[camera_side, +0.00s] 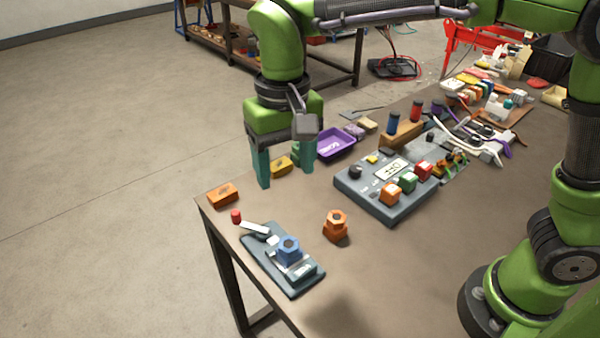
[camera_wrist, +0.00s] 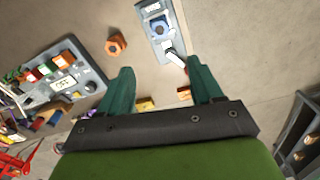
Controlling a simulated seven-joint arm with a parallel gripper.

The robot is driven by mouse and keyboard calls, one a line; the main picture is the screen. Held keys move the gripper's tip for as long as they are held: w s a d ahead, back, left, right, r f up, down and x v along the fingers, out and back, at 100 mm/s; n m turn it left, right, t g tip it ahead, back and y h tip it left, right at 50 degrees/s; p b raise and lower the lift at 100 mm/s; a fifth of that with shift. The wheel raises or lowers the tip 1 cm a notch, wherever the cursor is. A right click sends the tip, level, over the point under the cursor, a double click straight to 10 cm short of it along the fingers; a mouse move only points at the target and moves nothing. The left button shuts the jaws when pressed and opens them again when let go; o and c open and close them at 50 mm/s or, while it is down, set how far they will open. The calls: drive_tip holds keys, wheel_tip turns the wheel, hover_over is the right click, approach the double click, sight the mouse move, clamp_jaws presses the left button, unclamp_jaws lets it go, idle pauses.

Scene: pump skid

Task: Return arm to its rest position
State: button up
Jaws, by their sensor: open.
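My gripper (camera_side: 283,168) hangs from my green arm at the back left corner of the table in the side view. Its two teal fingers are apart with nothing between them. It also shows in the wrist view (camera_wrist: 160,85), where the fingers point toward the table. A yellow block (camera_side: 282,163) lies behind the fingers in the side view. An orange block (camera_side: 222,195) lies to their left near the table edge.
A grey plate (camera_side: 295,283) with a blue hex part and red-knobbed lever, an orange hex part (camera_side: 336,226) and a control box (camera_side: 370,200) stand in front. A purple tray (camera_side: 335,143) and cluttered parts lie further back. The front table area is bare.

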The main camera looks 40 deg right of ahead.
drive_tip(key=shift+r, duration=0.1)
drive_tip(key=s+d+m+t+y, duration=0.1)
drive_tip(key=s+d+t, duration=0.2)
drive_tip(key=d, duration=0.7)
drive_tip(key=s+d+t+y, duration=0.1)
drive_tip(key=s+d+t, duration=0.3)
drive_tip(key=s+d, duration=0.3)
drive_tip(key=d, duration=0.3)
drive_tip(key=shift+s+r+m, duration=0.3)
drive_tip(key=shift+m, duration=0.1)
drive_tip(key=shift+c, duration=0.4)
